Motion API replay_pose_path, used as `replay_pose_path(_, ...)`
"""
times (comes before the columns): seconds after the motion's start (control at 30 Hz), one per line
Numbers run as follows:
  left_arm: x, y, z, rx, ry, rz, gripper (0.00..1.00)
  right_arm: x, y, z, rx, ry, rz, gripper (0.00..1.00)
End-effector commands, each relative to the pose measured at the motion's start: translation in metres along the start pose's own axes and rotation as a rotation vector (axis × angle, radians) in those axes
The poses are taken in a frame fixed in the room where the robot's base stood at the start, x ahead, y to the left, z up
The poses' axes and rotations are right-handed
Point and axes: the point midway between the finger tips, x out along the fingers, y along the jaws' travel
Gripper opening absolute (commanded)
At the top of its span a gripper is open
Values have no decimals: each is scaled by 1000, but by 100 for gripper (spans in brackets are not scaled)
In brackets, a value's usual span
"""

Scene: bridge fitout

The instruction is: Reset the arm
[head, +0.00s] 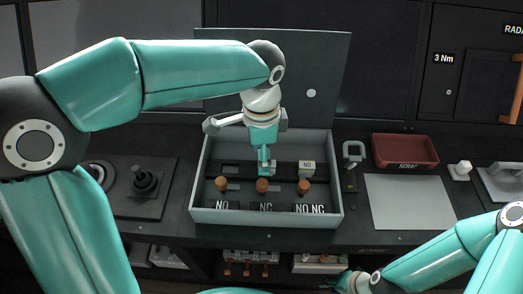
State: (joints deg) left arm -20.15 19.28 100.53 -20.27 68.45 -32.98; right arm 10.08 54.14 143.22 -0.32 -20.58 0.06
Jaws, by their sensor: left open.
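My left arm comes in from the left and bends down over a grey open box (199,201). My left gripper (265,168) points down into the box and is open, with its tips near the dark rail inside.
Several brown knobs (262,186) stand in the box behind NO and NC labels. The raised grey lid (325,70) is behind. A joystick (144,181) is left; a red scrap tray (405,151), bare grey mat (410,203) and white block (461,170) are right.

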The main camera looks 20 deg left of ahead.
Motion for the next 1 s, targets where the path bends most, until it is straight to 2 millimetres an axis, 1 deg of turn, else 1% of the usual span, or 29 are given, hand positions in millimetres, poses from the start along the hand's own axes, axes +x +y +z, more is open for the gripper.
replay_pose_path(0.13,-7,0,0,0,0,0,55,0,0,0,0,0,0,31)
replay_pose_path(0.57,-7,0,0,0,-1,1,55,0,0,0,0,0,0,31)
replay_pose_path(0.67,-10,0,0,0,-1,0,55,-2,-1,0,0,0,0,31)
replay_pose_path(0.77,-22,0,0,0,0,0,55,-14,-5,0,0,0,0,31)
replay_pose_path(1.0,-63,0,0,0,0,0,55,-52,-19,0,0,0,0,31)
